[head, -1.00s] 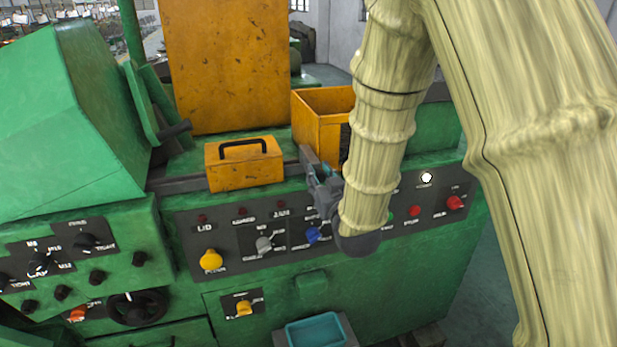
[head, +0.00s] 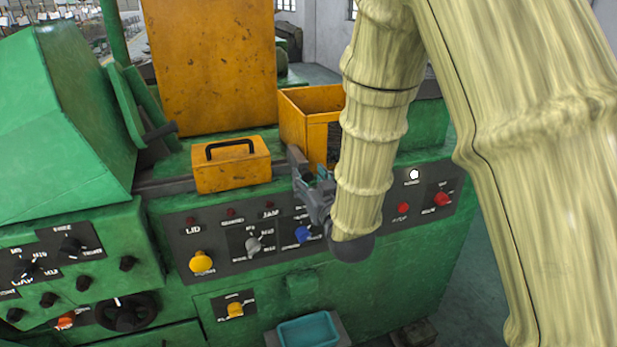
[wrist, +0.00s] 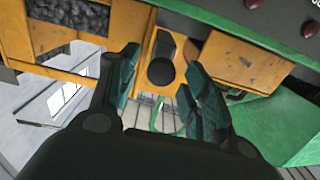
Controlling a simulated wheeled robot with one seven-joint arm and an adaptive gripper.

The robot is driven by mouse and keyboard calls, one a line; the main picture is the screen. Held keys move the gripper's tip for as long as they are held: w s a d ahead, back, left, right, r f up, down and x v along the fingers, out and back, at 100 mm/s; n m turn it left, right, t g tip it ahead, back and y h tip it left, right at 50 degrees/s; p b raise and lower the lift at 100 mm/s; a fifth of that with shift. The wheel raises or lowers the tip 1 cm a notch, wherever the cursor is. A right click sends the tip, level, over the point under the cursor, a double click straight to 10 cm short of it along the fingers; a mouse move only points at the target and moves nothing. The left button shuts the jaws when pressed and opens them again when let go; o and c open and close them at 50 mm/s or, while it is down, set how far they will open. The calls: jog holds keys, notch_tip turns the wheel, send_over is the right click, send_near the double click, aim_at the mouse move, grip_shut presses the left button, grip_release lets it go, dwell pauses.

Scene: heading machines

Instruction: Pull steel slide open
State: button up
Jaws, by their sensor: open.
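A grey steel bar (head: 160,187) runs along the green machine's top in the head view, under and beside a yellow box (head: 232,172) with a black handle. I take this bar as the slide, but cannot be sure. Its right end (head: 297,160) stands close to my gripper. My gripper (head: 312,185) is above the control panel, right of the yellow box, partly hidden by my arm. In the wrist view my gripper (wrist: 162,78) is open, its two dark fingers apart with nothing seen held. Beyond them is a yellow part with a dark round opening (wrist: 161,70).
A yellow bin (head: 304,115) stands behind my gripper; its dark contents (wrist: 75,13) show in the wrist view. The control panel (head: 218,246) has a yellow button (head: 201,262) and a blue knob (head: 303,234) below my gripper. A teal tray (head: 308,329) is low in front.

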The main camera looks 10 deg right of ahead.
jog(key=v, duration=1)
jog(key=shift+s, duration=0.15)
jog(key=shift+d, duration=0.1)
jog(key=s+d+f+m+g+h+b, duration=0.1)
jog(key=s+d+f+g, duration=0.2)
jog(key=f, duration=0.8)
jog(key=s+d+f+g+h, duration=0.1)
jog(key=s+d+f+g, duration=0.2)
jog(key=f, duration=0.8)
jog(key=s+d+f+m+g+h+b, duration=0.1)
jog(key=s+f+g, duration=0.3)
jog(key=f, duration=0.7)
jog(key=s+d+f+g, duration=0.2)
jog(key=s+f+g, duration=0.1)
jog(key=s+f, duration=0.6)
jog(key=s+d+f+m+g+h, duration=0.1)
jog(key=s+d+f+g, duration=0.2)
jog(key=s+f, duration=0.6)
jog(key=s+g+b, duration=0.1)
jog(key=s, duration=0.6)
jog(key=shift+f+g, duration=0.3)
jog(key=shift+f, duration=0.1)
jog(key=shift+d, duration=0.1)
